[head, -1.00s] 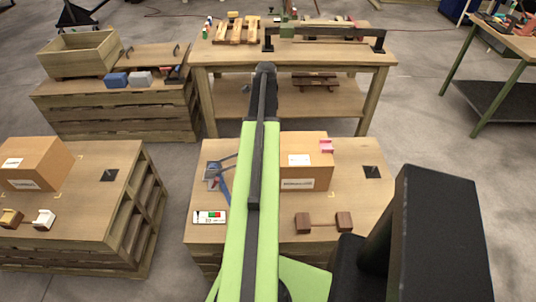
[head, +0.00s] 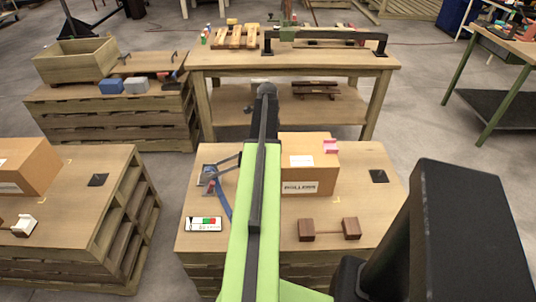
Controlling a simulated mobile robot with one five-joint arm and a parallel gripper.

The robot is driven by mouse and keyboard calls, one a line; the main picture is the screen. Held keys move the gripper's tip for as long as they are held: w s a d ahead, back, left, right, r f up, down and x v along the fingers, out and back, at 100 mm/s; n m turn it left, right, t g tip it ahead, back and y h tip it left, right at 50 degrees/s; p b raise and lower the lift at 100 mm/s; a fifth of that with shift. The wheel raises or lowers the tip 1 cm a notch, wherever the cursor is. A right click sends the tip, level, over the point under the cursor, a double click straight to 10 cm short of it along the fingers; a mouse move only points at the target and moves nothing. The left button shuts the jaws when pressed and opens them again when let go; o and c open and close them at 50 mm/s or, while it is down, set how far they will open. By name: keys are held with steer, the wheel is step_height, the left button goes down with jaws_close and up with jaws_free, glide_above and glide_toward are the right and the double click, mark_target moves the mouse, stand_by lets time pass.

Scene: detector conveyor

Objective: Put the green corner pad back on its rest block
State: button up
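I cannot make out a green corner pad in this view. A pink corner-shaped piece (head: 331,146) sits on the top right edge of a cardboard box (head: 312,181) marked ROLLERS. A small white piece (head: 25,225) stands on the left pallet table; I cannot tell whether it is a rest block. My green arm reaches forward over the middle pallet table (head: 365,205). Its far end is dark, and the gripper's fingers do not show. What lies directly under the arm is hidden.
Two brown blocks joined by a bar (head: 330,229), a white card with red and green marks (head: 203,224) and a blue-handled tool (head: 222,190) lie on the middle table. A workbench (head: 225,66) stands behind. A floor gap separates the left pallet table (head: 75,215).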

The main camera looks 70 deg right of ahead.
steer(key=shift+r, duration=0.15)
steer(key=c, duration=1.5)
steer(key=shift+r, duration=0.1)
step_height(320, 180, up, 5)
steer(key=p, duration=0.5)
steer(key=shift+f, duration=0.2)
steer(key=s+r+p, duration=0.6)
steer(key=s, duration=0.5)
steer(key=shift+s+a, duration=0.35)
steer(key=shift+a, duration=0.1)
